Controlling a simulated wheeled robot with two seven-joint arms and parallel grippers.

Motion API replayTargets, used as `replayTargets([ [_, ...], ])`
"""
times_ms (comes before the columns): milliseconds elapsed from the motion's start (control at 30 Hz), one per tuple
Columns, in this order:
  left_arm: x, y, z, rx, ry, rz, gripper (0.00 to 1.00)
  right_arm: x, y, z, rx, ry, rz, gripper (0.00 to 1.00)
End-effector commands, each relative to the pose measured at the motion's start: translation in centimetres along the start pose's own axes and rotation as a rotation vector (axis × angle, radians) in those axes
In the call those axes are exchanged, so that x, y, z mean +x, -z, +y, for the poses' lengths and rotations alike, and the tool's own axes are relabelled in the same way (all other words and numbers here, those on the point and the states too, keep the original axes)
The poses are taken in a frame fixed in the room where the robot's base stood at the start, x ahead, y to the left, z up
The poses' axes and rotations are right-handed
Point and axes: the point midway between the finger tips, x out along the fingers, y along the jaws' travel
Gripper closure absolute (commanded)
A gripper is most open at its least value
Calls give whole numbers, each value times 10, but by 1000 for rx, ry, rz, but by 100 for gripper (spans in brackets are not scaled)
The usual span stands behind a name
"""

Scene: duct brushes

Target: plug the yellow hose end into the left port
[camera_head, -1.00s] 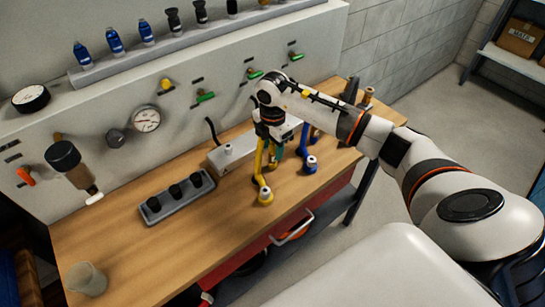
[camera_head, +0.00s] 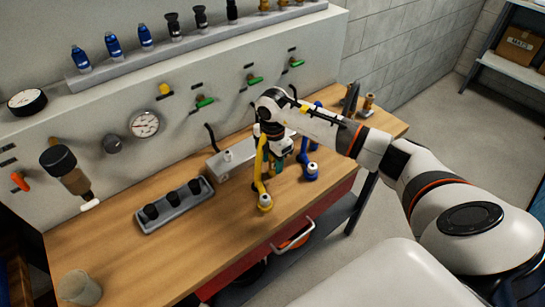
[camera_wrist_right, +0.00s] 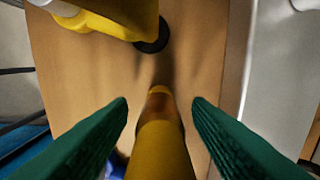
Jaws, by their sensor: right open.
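The yellow hose (camera_head: 259,172) stands on the bench in front of a grey box, with its white-tipped end (camera_head: 265,202) near the bench's front. My right gripper (camera_head: 278,172) points down beside it. In the right wrist view the green fingers (camera_wrist_right: 160,100) are apart, with a yellow tube (camera_wrist_right: 162,140) between them and gaps on both sides. Another yellow part (camera_wrist_right: 100,20) with a black ring shows at the top. A grey block (camera_head: 175,210) with several black sockets lies to the left; I cannot tell whether it holds the left port. My left gripper is out of view.
A blue hose (camera_head: 311,165) stands just right of my right gripper. The grey box (camera_head: 228,160) is behind the hoses. A cup (camera_head: 80,288) stands at the front left. The bench between the block and cup is clear.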

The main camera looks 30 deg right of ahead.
Motion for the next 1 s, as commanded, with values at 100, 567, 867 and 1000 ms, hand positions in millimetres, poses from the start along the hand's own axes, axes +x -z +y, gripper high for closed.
replayTargets([
  [100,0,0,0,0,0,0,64,0,0,0,1,0,0,55],
  [567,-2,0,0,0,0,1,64,0,0,0,1,0,0,55],
  [867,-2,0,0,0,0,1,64,0,0,0,1,0,0,79],
  [1000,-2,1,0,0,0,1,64,0,0,0,1,0,0,100],
])
